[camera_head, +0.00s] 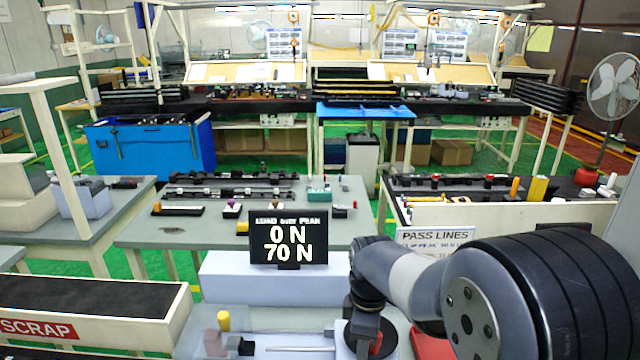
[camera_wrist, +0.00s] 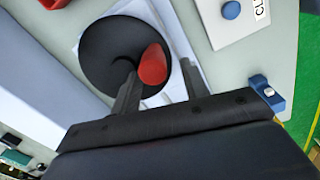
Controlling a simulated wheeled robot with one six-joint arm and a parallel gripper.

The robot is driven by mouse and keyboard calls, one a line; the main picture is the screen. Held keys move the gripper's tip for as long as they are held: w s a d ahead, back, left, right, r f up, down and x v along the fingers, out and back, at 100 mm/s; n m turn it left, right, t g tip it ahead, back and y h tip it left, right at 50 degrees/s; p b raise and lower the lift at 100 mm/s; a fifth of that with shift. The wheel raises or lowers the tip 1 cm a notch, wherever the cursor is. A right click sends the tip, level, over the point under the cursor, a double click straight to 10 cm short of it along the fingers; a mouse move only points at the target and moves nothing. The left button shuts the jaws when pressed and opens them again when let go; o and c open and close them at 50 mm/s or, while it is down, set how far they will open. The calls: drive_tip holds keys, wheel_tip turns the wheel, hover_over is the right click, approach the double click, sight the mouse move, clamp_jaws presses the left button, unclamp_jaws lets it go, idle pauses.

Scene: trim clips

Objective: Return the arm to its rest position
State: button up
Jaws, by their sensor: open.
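My gripper (camera_wrist: 158,72) is open in the wrist view, its two dark fingers apart. A red rounded piece (camera_wrist: 152,62) shows between the fingertips, over or on a black round disc (camera_wrist: 100,50). I cannot tell whether a finger touches it. The disc lies on a white plate (camera_wrist: 176,45). In the head view my arm (camera_head: 410,280) reaches in from the right and bends down to the bench. My gripper there is mostly hidden by the arm's dark end, with a bit of red (camera_head: 376,345) beside it.
A SCRAP bin (camera_head: 90,335) stands at left, a PASS LINES bin (camera_head: 436,236) at right. A blue button (camera_wrist: 231,10) and blue clip-like piece (camera_wrist: 266,92) lie near my gripper.

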drive_tip(key=m, duration=0.2)
drive_tip(key=w+a+m, duration=0.1)
drive_tip(key=m, duration=0.1)
drive_tip(key=shift+a+m, duration=0.2)
drive_tip(key=shift+m, duration=0.1)
drive_tip(key=m, duration=0.1)
drive_tip(key=w+m, duration=0.1)
drive_tip(key=m, duration=0.2)
drive_tip(key=shift+w+a+m, duration=0.3)
drive_tip(key=shift+w+a, duration=0.05)
drive_tip(key=shift+w, duration=0.05)
drive_tip(key=m, duration=0.1)
drive_tip(key=w+m, duration=0.1)
drive_tip(key=m, duration=0.2)
drive_tip(key=shift+w+m, duration=0.4)
drive_tip(key=shift+w+d+m, duration=0.15)
drive_tip(key=shift+w+m, duration=0.25)
drive_tip(key=shift+m, duration=0.7)
drive_tip(key=shift+w+d+m, duration=0.1)
drive_tip(key=shift+w+m, duration=0.3)
drive_tip(key=shift+m, duration=0.7)
